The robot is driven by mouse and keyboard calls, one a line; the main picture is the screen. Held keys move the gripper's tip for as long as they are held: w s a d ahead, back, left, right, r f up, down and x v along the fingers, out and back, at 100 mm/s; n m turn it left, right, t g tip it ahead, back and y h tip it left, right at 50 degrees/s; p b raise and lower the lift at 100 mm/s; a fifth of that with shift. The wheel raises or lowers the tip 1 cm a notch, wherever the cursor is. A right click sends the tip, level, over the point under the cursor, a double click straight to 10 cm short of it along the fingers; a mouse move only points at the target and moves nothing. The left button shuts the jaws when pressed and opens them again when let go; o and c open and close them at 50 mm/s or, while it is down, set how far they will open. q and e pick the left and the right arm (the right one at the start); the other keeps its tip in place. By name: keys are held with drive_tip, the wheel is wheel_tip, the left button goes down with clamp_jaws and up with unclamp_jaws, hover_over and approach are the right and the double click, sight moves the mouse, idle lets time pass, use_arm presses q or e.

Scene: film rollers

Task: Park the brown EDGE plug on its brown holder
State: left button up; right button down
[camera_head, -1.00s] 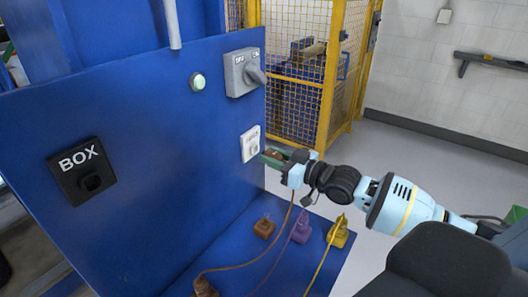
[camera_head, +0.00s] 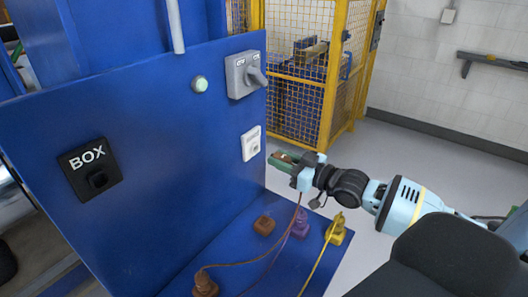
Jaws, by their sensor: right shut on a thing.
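My right gripper (camera_head: 283,160) is shut on the brown plug (camera_head: 285,157), a small brown piece mostly hidden between its green fingers. The gripper is just right of the white socket plate (camera_head: 251,143) on the blue panel, with a small gap between them. A brown cable (camera_head: 240,265) hangs from the gripper down to a brown block (camera_head: 205,285) at the front of the blue shelf. The brown holder (camera_head: 264,225) stands on the shelf below and left of the gripper; its top looks empty. My left gripper is not in view.
Purple (camera_head: 299,228) and yellow (camera_head: 335,230) plugs with cables sit right of the brown holder on the blue shelf (camera_head: 235,245). The upright panel carries a black BOX socket (camera_head: 90,168), a green-white button (camera_head: 200,84) and a grey rotary switch (camera_head: 244,74). A yellow cage (camera_head: 310,80) stands behind.

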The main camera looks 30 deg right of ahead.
drive_tip(key=w+a+f+g+h, duration=0.3)
drive_tip(key=a+f+g+h, duration=0.25)
drive_tip(key=f+g, duration=0.4)
drive_tip(key=s+a+r+g+h, duration=0.1)
drive_tip(key=s+r+g, duration=0.2)
drive_tip(key=s+g, duration=0.2)
drive_tip(key=shift+r+g, duration=0.15)
drive_tip(key=shift+g, duration=0.9)
drive_tip(key=shift+a, duration=0.1)
drive_tip(key=shift+f, duration=3.75)
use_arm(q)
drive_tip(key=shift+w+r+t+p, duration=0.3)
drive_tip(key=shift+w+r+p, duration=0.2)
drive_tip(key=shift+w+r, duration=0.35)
